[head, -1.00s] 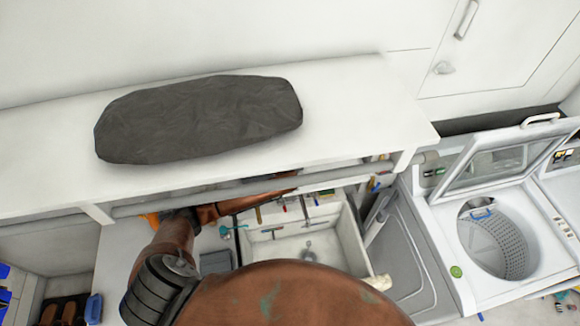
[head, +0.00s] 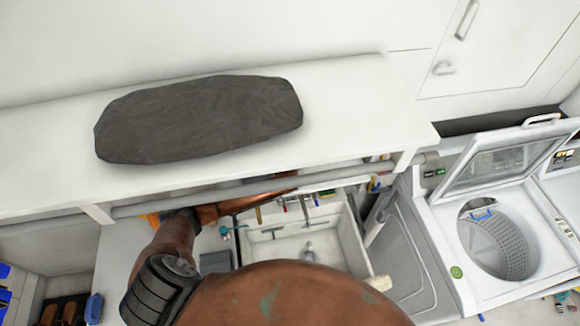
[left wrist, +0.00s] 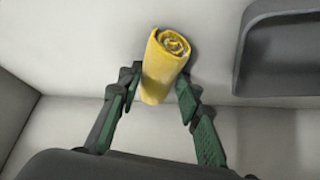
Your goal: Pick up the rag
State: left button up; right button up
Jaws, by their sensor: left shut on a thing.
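The rag (left wrist: 163,65) is a yellow rolled cloth in the left wrist view, with its spiral end facing up. My left gripper (left wrist: 157,82) has its green and dark fingers on either side of the rag and is shut on it. A pale surface lies behind and below; I cannot tell whether the rag still touches it. In the head view my left arm reaches in under the white shelf, and its gripper and the rag are hidden there. My right gripper is not in view.
A dark grey bundle (head: 200,118) lies on the white shelf (head: 345,120) above my arm. A sink (head: 300,243) is below it. An open-lidded washer (head: 460,255) stands at the right. A dark tray-like edge (left wrist: 285,50) is right of the rag.

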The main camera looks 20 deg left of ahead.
pick_arm(q)
jog(key=shift+r+b, duration=0.3)
jog(key=shift+r, duration=0.35)
notch_tip(320, 180, up, 2)
jog(key=shift+s+b, duration=0.1)
jog(key=shift+b, duration=0.4)
jog(key=s+d+b, duration=0.1)
jog(key=s+d, duration=0.1)
jog(key=s, duration=0.6)
jog(key=s+d+b, duration=0.2)
jog(key=s, duration=0.7)
jog(key=shift+d+b, duration=0.25)
jog(key=shift+b, duration=0.05)
